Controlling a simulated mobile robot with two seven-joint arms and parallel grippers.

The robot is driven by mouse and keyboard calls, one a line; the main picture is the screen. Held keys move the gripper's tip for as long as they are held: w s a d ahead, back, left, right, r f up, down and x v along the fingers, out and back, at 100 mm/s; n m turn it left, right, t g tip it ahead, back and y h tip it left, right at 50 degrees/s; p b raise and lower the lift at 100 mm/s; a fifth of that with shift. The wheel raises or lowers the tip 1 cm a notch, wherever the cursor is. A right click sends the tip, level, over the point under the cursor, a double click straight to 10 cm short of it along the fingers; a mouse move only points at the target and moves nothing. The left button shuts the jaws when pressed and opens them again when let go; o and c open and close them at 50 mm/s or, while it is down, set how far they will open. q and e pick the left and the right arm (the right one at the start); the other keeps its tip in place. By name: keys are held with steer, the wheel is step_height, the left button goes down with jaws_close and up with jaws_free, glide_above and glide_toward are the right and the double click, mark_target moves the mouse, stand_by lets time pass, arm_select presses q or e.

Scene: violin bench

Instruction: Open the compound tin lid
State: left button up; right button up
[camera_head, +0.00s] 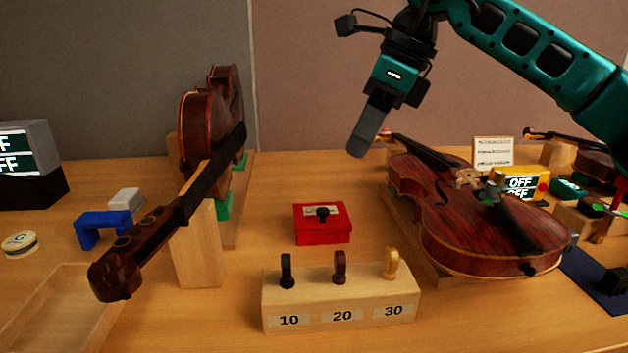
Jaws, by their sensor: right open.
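The compound tin is most likely the small red box (323,229) in the middle of the bench. Its red lid (305,212) lies flat on top and looks closed. My left gripper is not in view.
A wooden peg block (340,317) marked 10, 20, 30 stands in front of the box. A violin (464,225) lies to the right; another violin (200,125) is propped on wood at left. A blue bracket (101,226) and wooden tray (65,300) are farther left.

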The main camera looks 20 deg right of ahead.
steer(key=b, duration=0.3)
glide_toward(323, 209)
steer(key=x, duration=0.6)
steer(key=shift+s+f, duration=0.1)
steer(key=shift+f, duration=0.1)
steer(key=shift+x, duration=0.8)
steer(key=shift+r, duration=0.1)
jaws_close()
